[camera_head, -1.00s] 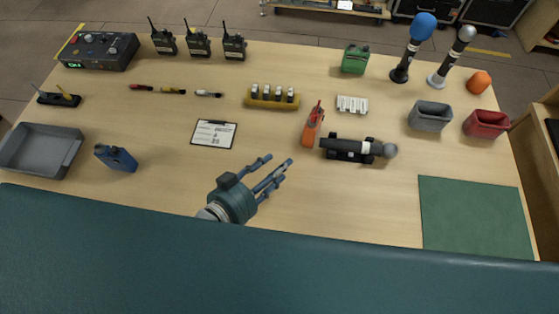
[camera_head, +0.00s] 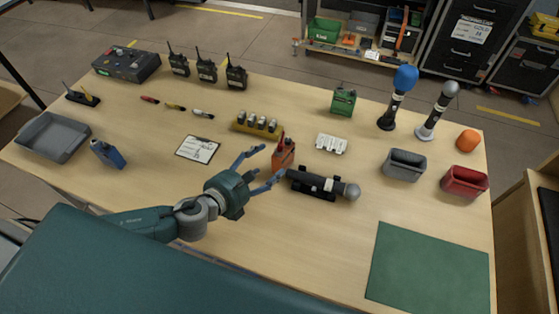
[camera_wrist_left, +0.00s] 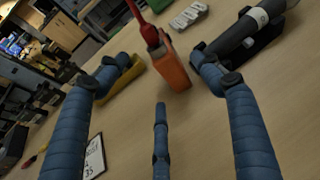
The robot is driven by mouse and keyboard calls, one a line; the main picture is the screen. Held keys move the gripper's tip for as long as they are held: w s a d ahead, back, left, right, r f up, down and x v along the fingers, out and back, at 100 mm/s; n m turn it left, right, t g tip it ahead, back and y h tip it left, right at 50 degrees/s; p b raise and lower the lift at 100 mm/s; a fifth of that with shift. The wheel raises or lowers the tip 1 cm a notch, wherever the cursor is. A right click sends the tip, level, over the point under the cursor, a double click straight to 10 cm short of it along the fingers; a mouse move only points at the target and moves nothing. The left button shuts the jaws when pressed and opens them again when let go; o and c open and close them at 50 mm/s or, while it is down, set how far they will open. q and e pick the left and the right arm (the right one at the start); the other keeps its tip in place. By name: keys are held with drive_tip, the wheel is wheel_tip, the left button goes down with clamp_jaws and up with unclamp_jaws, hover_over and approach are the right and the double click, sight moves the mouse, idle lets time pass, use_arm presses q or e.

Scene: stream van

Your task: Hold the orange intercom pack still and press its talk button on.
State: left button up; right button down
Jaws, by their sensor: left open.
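The orange intercom pack (camera_head: 283,156) stands upright mid-table, with a red piece at its top. It shows ahead of the fingers in the left wrist view (camera_wrist_left: 173,68), its top partly cut off by the picture edge. The talk button cannot be made out. My left gripper (camera_head: 268,168) is open and empty, its blue fingers spread just short of the pack on its near left side. In the left wrist view the pack lies between and beyond the two upper fingers, and I see no clear contact. My right gripper is not in view.
A black microphone in a cradle (camera_head: 318,184) lies close to the right of the pack. A yellow battery holder (camera_head: 256,124) stands behind left, a white charger (camera_head: 331,144) behind right. A clipboard (camera_head: 197,149) lies to the left. The table's front middle is fairly clear.

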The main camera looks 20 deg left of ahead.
sight(279, 154)
use_arm(q)
drive_tip(key=x, duration=0.5)
drive_tip(key=shift+a+p, duration=0.25)
drive_tip(key=shift+p, duration=0.15)
drive_tip(key=x, duration=0.3)
drive_tip(key=shift+w+d+f, duration=0.1)
drive_tip(key=shift+w+d, duration=0.2)
drive_tip(key=shift+w+f, duration=0.3)
drive_tip(key=shift+w, duration=0.2)
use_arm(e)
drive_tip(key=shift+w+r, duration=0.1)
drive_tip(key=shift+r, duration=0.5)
use_arm(q)
drive_tip(key=shift+d, duration=0.1)
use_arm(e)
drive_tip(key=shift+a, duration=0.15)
use_arm(q)
drive_tip(key=shift+c, duration=1)
drive_tip(key=c, duration=1.3)
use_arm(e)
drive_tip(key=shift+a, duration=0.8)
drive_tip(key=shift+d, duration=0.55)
